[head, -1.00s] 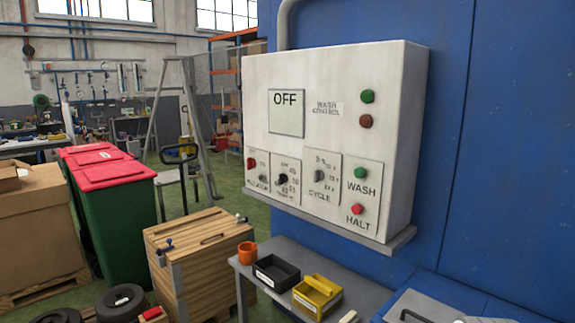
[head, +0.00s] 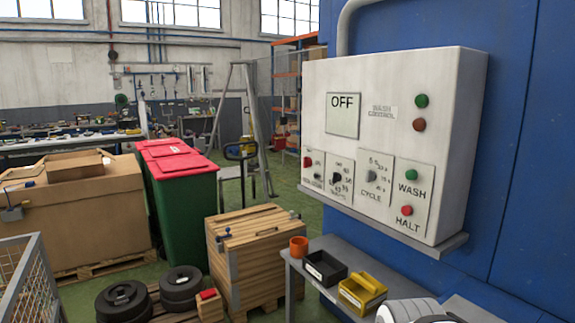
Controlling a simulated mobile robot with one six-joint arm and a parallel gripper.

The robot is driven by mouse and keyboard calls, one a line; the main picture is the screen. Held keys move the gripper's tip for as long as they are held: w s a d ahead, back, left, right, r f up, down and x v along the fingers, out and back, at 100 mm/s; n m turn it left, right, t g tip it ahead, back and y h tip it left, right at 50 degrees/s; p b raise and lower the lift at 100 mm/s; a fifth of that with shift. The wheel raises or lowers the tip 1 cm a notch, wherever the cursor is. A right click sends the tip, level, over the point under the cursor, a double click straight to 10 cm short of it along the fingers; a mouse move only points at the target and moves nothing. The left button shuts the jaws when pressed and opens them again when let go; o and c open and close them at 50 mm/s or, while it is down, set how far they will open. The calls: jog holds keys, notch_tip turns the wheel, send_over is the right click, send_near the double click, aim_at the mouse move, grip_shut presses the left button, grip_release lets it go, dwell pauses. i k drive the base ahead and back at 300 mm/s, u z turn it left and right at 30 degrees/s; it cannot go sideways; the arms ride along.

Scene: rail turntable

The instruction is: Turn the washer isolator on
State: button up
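The white wash control box (head: 455,120) is mounted on the blue wall at the right of the head view. Its display panel (head: 342,115) reads OFF. The leftmost small lower plate (head: 312,184) has a red part (head: 307,161) at its top and a small dark switch or knob below; its lettering is too blurred to read surely, so I cannot confirm it is the isolator. Beside it are a dark rotary knob (head: 337,179) and the CYCLE knob (head: 371,176). Green WASH (head: 411,175) and red HALT (head: 407,210) buttons sit to the right.
Below the box, a grey bench (head: 328,243) holds an orange cup (head: 298,246), a black tray (head: 325,268) and a yellow tray (head: 362,291). A wooden crate (head: 255,255) stands left of it. Tyres (head: 124,302) and a wire cage (head: 25,280) are lower left.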

aim_at(307, 161)
jog(key=z, duration=0.05)
jog(key=i, duration=0.5)
jog(key=u, duration=1.4)
jog(key=i, duration=2.25)
jog(key=z, duration=2.55)
